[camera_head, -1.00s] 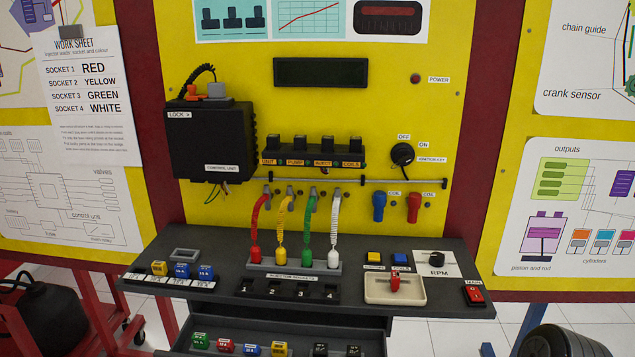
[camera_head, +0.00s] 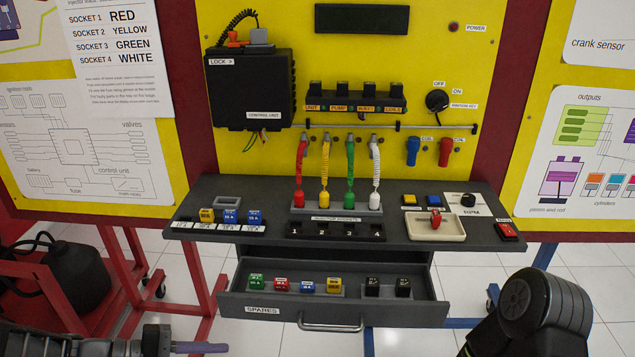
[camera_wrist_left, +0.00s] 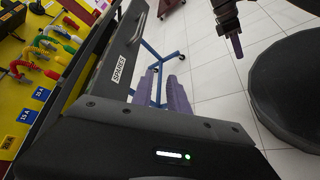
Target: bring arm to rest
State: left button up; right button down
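My left gripper (camera_head: 205,347) shows at the bottom left of the head view, low in front of the bench and apart from the open drawer. In the left wrist view its two purple fingers (camera_wrist_left: 162,92) stand apart with nothing visible between them. My right arm (camera_head: 540,310) shows at the bottom right of the head view; its gripper is out of that picture. A purple-tipped gripper, my right one (camera_wrist_left: 238,47), shows at the top of the left wrist view, over the floor. Its finger opening is not clear.
The spares drawer (camera_head: 262,310) is pulled out, with several coloured blocks inside. The bench top (camera_head: 190,205) holds four coloured plugs in a socket strip, a tray (camera_head: 418,234) and switches. A red stand (camera_head: 205,300) and black container (camera_head: 80,275) are left. White floor is clear in front.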

pick_arm(q)
jog(key=s+a+f+m+g+y+p, duration=0.1)
jog(key=s+a+f+g+y, duration=0.3)
jog(key=f, duration=0.7)
jog(key=s+d+f+m+t+y, duration=0.1)
jog(key=s+f+y, duration=0.1)
jog(key=f+y, duration=0.6)
jog(key=s+d+f+m+h+p, duration=0.1)
jog(key=s+d+f+m, duration=0.2)
jog(key=d, duration=0.4)
jog(key=s+d+f+m+h+p, duration=0.1)
jog(key=s+d+f+m, duration=0.2)
jog(key=s+d, duration=0.2)
jog(key=d, duration=0.3)
jog(key=shift+m+g+h+p, duration=0.3)
jog(key=shift+m+h, duration=0.1)
